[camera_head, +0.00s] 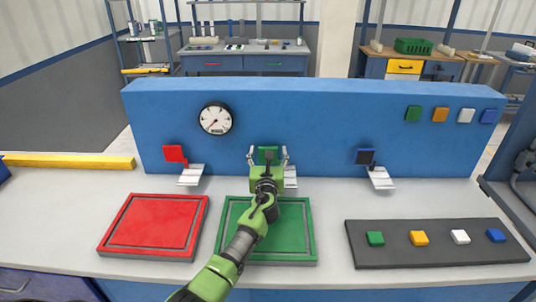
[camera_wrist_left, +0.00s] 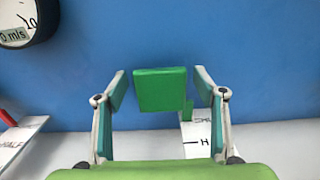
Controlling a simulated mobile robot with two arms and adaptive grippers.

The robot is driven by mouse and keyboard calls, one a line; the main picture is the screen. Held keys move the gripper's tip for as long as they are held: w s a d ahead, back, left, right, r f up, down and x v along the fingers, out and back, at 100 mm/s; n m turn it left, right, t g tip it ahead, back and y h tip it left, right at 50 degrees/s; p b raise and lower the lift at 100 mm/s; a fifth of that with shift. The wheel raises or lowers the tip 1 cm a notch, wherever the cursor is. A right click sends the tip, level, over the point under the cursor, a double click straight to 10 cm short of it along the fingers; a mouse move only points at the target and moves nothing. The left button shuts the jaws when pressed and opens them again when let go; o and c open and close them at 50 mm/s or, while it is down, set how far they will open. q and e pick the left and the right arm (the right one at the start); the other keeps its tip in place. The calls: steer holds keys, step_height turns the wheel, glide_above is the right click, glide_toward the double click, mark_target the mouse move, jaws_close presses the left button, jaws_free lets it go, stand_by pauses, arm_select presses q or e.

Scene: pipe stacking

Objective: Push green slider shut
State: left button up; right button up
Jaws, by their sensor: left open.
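The green slider (camera_head: 267,155) is a small green block on the front of the blue panel (camera_head: 320,110), above a light label plate (camera_head: 290,177). In the left wrist view the green slider (camera_wrist_left: 161,90) sits in the middle, between the spread fingers. My left gripper (camera_head: 268,155) is open, with one finger on each side of the slider. A gap shows between each finger and the block in the wrist view. Whether the fingers reach past its face is hard to tell. My right gripper is not in view.
A red slider (camera_head: 175,154) and a dark blue slider (camera_head: 365,157) flank the green one on the panel. A round gauge (camera_head: 216,118) is at upper left. Red (camera_head: 155,222) and green (camera_head: 292,229) trays and a dark button board (camera_head: 437,255) lie on the bench.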

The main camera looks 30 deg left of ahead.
arm_select(q)
steer(key=v, duration=1.2)
